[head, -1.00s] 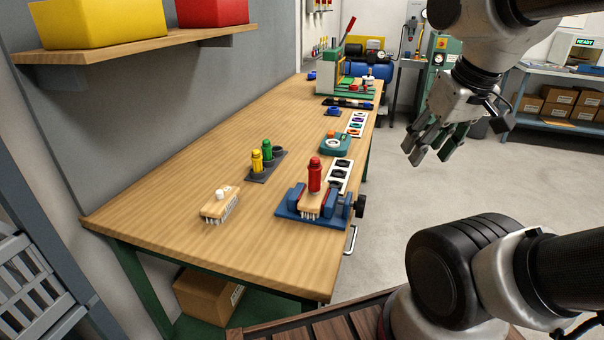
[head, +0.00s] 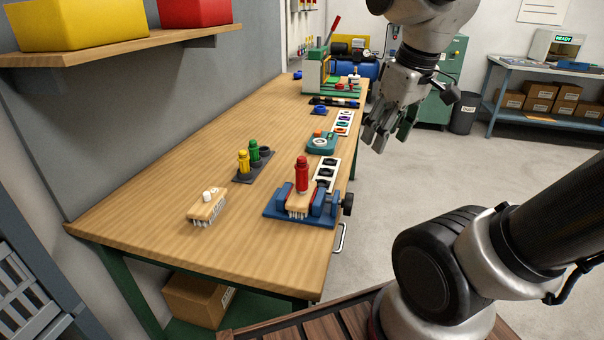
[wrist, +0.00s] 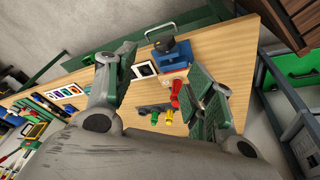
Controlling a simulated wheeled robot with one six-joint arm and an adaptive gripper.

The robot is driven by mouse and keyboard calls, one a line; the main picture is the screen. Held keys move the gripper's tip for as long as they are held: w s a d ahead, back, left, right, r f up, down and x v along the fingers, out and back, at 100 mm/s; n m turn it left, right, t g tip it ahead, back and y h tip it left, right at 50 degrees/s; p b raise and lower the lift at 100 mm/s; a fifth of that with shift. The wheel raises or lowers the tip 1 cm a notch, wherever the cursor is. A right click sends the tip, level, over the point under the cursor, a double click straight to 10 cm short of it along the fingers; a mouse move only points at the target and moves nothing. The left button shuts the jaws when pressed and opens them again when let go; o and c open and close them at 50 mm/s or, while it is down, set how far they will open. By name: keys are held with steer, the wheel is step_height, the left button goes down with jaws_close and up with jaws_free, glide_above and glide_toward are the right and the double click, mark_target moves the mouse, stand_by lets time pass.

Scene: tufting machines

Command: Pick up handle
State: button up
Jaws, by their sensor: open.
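A red handle (head: 302,174) stands upright on a wooden brush block (head: 297,204) in a blue vise (head: 272,208). A yellow handle (head: 243,163) and a green handle (head: 254,151) stand in a dark grey holder (head: 265,154). My gripper (head: 385,136) is open and empty, above the floor past the bench's right edge, apart from every handle. In the wrist view the red handle (wrist: 176,92), yellow handle (wrist: 169,117) and green handle (wrist: 155,118) show small, between and beyond my open fingers (wrist: 163,70).
A second brush (head: 207,207) with a white knob lies on the wooden bench (head: 150,225) at left. A teal fixture (head: 321,143) and white trays (head: 326,176) line the right edge. A green press (head: 316,72) stands at the far end. The near bench surface is mostly clear.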

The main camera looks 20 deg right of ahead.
mark_target(302, 165)
steer(key=w+a+f+n+g, duration=0.1)
steer(key=w+a+f+n, duration=0.1)
steer(key=w+a+n, duration=0.1)
steer(key=w+a+f+n+g, duration=0.1)
steer(key=w+a+f+n, duration=0.2)
steer(key=w+a+n, duration=0.1)
steer(key=w+a+f+n+g, duration=0.1)
steer(key=w+a+f+n, duration=0.1)
steer(key=w+a+n, duration=0.2)
steer(key=shift+w+a+f, duration=0.1)
steer(key=shift+w+a, duration=0.2)
steer(key=shift+w, duration=0.25)
steer(key=shift+w+a+f, duration=0.15)
steer(key=shift+w+a, duration=0.1)
steer(key=shift+w, duration=0.35)
steer(key=shift+w+a+f, duration=0.1)
steer(key=shift+w+a, duration=0.2)
steer(key=shift+w, duration=0.25)
steer(key=shift+a+f, duration=0.15)
steer(key=shift+f, duration=0.15)
steer(key=f, duration=0.7)
steer(key=shift+s+d+f, duration=0.2)
steer(key=shift+s, duration=0.05)
steer(key=shift+c, duration=0.4)
steer(key=c, duration=1.1)
